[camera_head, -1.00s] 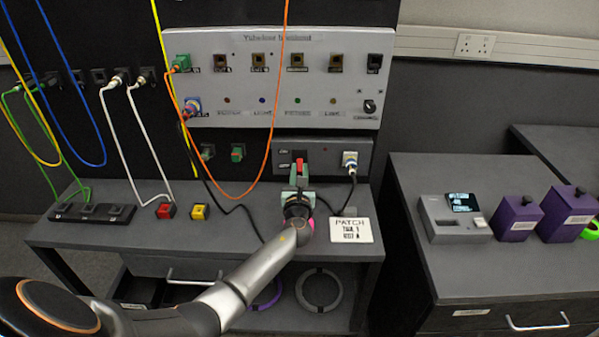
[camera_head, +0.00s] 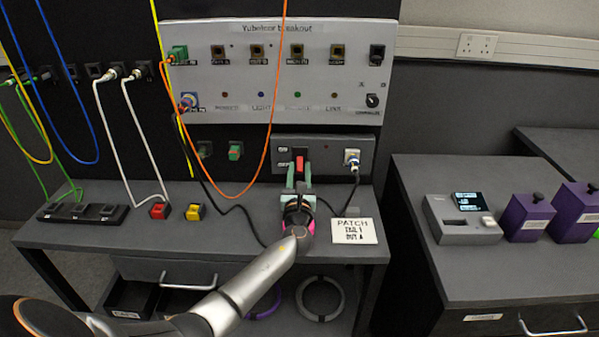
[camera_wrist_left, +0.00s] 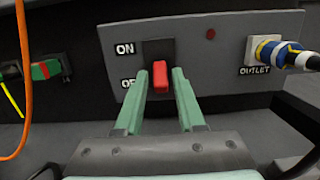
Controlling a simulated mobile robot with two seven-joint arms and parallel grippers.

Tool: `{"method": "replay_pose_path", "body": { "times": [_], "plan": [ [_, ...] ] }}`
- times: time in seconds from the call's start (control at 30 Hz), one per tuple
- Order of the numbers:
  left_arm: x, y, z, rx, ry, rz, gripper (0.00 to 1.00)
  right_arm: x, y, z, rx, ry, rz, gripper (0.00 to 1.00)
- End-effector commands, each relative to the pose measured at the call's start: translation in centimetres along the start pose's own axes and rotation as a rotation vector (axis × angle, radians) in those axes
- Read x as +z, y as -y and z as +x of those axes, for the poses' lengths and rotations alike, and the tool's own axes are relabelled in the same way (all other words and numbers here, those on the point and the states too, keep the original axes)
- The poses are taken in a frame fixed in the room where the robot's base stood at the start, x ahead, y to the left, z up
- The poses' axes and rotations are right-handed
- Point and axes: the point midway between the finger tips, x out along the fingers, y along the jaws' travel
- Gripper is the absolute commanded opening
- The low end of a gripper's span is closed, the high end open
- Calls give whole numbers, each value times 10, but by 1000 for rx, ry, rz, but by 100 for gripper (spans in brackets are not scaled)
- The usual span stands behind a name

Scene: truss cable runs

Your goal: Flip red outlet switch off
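The red outlet switch (camera_head: 299,163) sits in a dark slot on the grey outlet box (camera_head: 335,150). In the left wrist view the red lever (camera_wrist_left: 160,76) is in the lower part of the slot, level with the OFF label; the ON label is above. My left gripper (camera_head: 299,176) is in front of the box. In the left wrist view its two green fingers (camera_wrist_left: 161,74) stand on either side of the lever, with a small gap on each side. The left finger partly covers the OFF label. My right gripper is not in view.
A plug with a black cable (camera_head: 352,158) is in the outlet to the right. An orange cable (camera_head: 268,150) hangs to the left. A patch card (camera_head: 354,231) lies on the bench at right. Red (camera_head: 159,211) and yellow (camera_head: 194,212) blocks lie at left.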

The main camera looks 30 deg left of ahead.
Motion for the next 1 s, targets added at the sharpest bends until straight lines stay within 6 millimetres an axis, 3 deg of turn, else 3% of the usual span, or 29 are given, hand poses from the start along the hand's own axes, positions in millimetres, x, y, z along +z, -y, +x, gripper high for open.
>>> {"method": "replay_pose_path", "body": {
  "times": [0.1, 0.47, 1.0],
  "plan": [
    [0, 0, 0, 0, -1, 0, 52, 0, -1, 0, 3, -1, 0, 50],
    [-1, 1, -7, -1, -2, 0, 52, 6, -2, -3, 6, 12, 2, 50],
    [-1, 0, -108, -1, -2, 0, 52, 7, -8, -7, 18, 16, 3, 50]
  ]
}}
